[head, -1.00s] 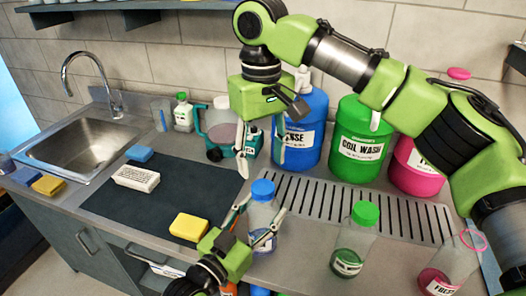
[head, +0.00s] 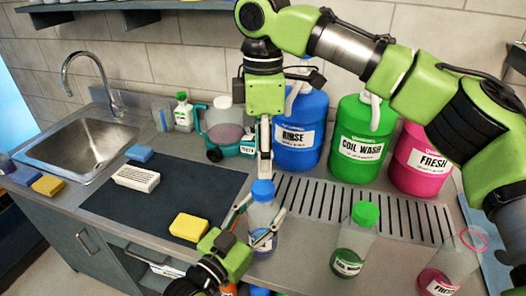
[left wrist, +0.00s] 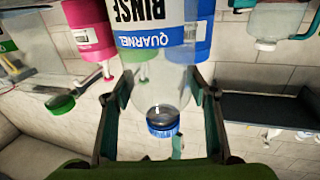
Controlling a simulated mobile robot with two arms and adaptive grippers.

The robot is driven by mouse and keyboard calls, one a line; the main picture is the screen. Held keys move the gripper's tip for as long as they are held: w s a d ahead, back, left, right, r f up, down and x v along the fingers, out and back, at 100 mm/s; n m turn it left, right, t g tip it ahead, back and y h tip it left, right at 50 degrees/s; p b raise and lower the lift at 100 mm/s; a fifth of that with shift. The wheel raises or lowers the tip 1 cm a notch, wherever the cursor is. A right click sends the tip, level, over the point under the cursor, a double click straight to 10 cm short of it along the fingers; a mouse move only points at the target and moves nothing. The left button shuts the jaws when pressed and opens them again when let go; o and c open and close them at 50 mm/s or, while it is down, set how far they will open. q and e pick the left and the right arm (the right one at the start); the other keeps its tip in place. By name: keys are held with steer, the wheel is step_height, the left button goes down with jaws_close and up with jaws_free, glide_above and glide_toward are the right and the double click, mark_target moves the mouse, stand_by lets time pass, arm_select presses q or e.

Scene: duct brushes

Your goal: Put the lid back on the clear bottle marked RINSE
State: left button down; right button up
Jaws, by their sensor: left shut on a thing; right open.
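The clear bottle (head: 262,214) stands upright at the counter's front, with a RINSE label readable in the left wrist view (left wrist: 155,25). A blue lid (head: 262,188) sits at its mouth; it also shows in the left wrist view (left wrist: 163,129). I cannot tell whether it is screwed tight. My left gripper (head: 257,222) is shut around the bottle's body, one finger on each side. My right gripper (head: 265,166) is open and points down directly above the lid, its fingers seen edge-on. Whether its fingertips touch the lid is unclear.
A green-lidded bottle (head: 354,240) and an open FRESH bottle (head: 450,265) stand to the right. Large blue (head: 301,135), green (head: 361,140) and pink (head: 421,160) jugs stand behind the slotted drain. A yellow sponge (head: 189,227) lies left on the dark mat (head: 150,205).

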mark_target(263, 186)
steer(key=shift+f, duration=4.05)
steer(key=c, duration=1.1)
steer(key=m, duration=0.5)
steer(key=o, duration=1.3)
